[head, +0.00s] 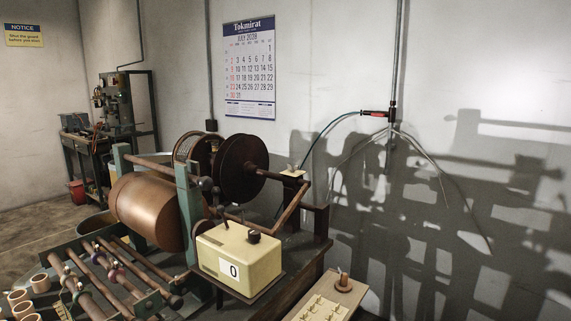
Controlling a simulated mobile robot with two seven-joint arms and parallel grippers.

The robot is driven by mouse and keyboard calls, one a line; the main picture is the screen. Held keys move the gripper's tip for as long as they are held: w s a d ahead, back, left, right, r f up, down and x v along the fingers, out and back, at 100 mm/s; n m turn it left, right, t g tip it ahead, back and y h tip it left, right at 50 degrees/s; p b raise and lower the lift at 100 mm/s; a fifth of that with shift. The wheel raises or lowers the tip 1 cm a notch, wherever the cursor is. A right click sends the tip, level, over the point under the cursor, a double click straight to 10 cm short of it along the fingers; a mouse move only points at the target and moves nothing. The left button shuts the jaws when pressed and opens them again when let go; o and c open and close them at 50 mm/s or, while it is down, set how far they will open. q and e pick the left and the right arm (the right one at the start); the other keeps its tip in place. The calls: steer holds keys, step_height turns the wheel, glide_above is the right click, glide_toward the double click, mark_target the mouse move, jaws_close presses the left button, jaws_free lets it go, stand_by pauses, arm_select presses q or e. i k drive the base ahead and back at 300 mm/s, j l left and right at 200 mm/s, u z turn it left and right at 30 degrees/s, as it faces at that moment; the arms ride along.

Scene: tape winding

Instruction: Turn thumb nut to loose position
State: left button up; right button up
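A winding machine stands in front of me in the head view, with a copper-coloured drum (148,210) and a dark reddish disc-shaped spool (242,168) behind it. I cannot tell for certain which part is the thumb nut. A small dark round part (206,184) sits by the top of the green post (188,215), left of the spool. Whether any nut is loose or tight cannot be seen. Neither of my grippers is in view.
A brown bent bar (283,212) crosses behind the cream box. Rods with coloured rings (113,275) and several small cups (40,283) lie at front left. A board with pegs (328,300) is at front right.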

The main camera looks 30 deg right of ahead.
mark_target(296, 167)
steer(key=l+u, duration=0.25)
steer(key=l, duration=0.45)
steer(key=l+u, duration=0.25)
steer(key=l, duration=0.4)
steer(key=l+u, duration=0.25)
steer(key=l, duration=0.45)
steer(key=k+l+u, duration=0.25)
steer(key=l, duration=0.4)
steer(key=i+l, duration=0.05)
steer(key=i, duration=0.05)
